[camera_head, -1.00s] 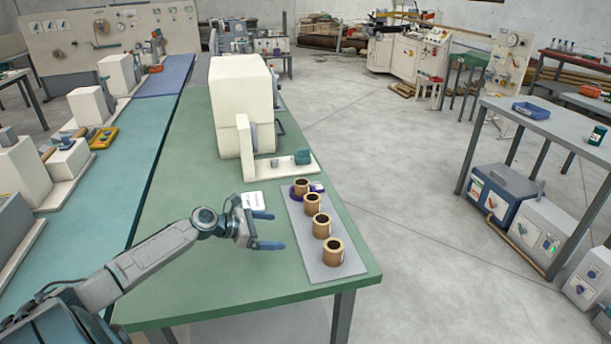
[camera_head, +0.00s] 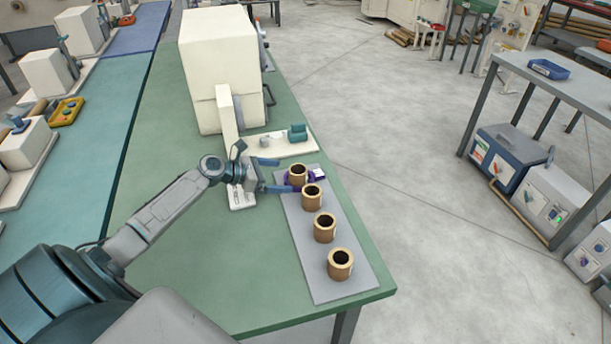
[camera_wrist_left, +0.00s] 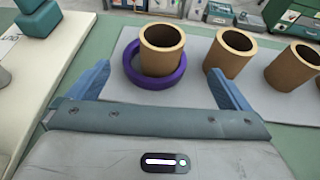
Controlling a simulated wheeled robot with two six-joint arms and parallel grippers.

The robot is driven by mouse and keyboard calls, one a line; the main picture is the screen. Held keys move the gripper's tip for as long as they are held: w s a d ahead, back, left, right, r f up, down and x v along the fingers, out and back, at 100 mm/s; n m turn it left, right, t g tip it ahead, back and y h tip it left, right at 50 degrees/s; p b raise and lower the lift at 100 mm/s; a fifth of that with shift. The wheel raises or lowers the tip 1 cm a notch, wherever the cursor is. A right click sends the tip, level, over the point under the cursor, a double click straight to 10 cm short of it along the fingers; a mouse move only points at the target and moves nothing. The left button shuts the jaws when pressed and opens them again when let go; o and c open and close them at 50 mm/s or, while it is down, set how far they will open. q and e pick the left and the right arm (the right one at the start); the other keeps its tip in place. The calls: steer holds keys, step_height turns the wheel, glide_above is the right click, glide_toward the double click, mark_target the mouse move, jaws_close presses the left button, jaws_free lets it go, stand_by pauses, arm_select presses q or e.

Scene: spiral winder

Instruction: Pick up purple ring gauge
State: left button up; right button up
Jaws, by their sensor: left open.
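The purple ring gauge (camera_wrist_left: 134,77) lies flat on the grey plate in the left wrist view, around the base of a brown cylinder (camera_wrist_left: 162,48). In the head view only parts of the purple ring (camera_head: 287,180) show, by the farthest cylinder. My left gripper (camera_head: 278,175) is open, its two blue fingers pointing at that cylinder and ring from the left. In the left wrist view the fingers (camera_wrist_left: 157,82) stand apart on either side of the ring, with nothing held between them. My right gripper is not in view.
Several brown cylinders stand in a row on the grey plate (camera_head: 311,280) along the green table's right edge. A cream machine (camera_head: 222,75) with a teal block (camera_head: 298,132) on its base stands just beyond. The table's front left is clear.

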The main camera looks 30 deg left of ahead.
mark_target(292, 177)
arm_select(q)
steer(key=shift+w+d+f, duration=0.15)
steer(key=shift+w+d, duration=0.1)
steer(key=shift+w, duration=0.15)
steer(key=shift+w+d+f, duration=0.1)
steer(key=shift+w+f, duration=0.15)
steer(key=shift+w, duration=0.05)
steer(key=shift+w+d+f+p, duration=0.2)
steer(key=shift+w+p, duration=0.1)
steer(key=shift+p, duration=0.1)
steer(key=p+x, duration=0.1)
steer(key=x, duration=0.2)
steer(key=shift+w+a+f, duration=0.1)
steer(key=shift+w+f, duration=0.05)
steer(key=shift+f, duration=0.15)
steer(key=shift+w+f, duration=0.25)
steer(key=shift+w, duration=0.05)
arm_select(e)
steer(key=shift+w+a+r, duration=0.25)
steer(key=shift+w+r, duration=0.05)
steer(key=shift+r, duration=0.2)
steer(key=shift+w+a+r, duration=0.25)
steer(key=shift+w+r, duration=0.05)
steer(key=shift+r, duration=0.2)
arm_select(q)
steer(key=shift+s, duration=0.1)
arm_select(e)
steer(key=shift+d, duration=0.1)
